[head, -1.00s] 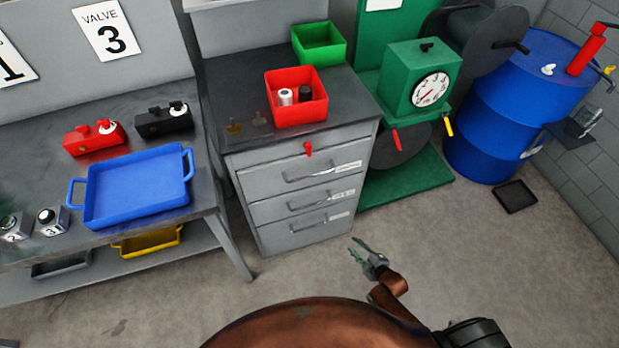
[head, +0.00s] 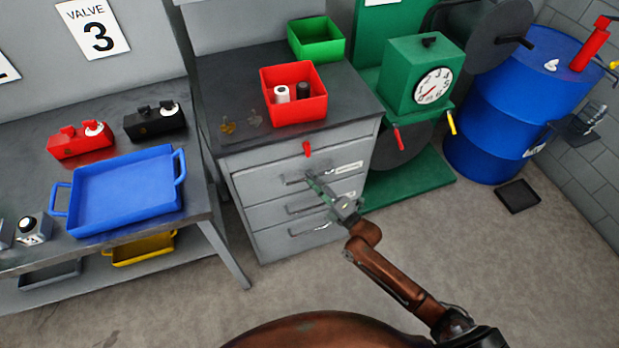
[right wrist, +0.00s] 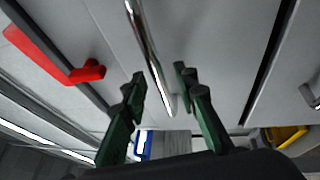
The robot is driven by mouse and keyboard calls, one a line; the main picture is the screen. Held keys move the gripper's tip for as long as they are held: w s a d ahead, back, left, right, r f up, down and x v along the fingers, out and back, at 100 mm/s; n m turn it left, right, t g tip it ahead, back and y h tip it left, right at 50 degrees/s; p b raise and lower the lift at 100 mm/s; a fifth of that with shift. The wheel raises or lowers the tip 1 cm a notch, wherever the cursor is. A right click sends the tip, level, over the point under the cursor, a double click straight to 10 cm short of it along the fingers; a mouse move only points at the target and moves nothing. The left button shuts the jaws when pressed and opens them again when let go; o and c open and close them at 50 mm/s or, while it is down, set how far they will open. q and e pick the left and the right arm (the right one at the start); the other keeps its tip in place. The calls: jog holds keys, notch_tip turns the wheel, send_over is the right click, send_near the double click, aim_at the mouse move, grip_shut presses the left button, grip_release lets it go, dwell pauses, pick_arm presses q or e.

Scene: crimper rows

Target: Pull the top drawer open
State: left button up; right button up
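The grey drawer cabinet (head: 250,165) stands in the middle of the head view, with its drawers shut. The top drawer (head: 262,182) has a metal bar handle, partly hidden by my right gripper (head: 318,186). In the right wrist view the handle (right wrist: 146,50) runs between and just beyond the fingertips of the right gripper (right wrist: 160,85). The fingers are apart, one on each side of the bar, and not closed on it. A red lever (head: 307,149) sits above the top drawer; it also shows in the right wrist view (right wrist: 88,73). My left gripper is not in view.
On the cabinet top stand a red bin (head: 295,112) with two small cylinders and a green bin (head: 316,52). A workbench with a blue tray (head: 125,190) is at left. A green machine (head: 420,70) and blue drum (head: 515,110) are at right.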

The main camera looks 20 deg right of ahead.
jog(key=shift+w+a+r, duration=0.1)
jog(key=shift+w+a, duration=0.15)
jog(key=shift+w, duration=0.3)
grip_shut()
dwell(0.5)
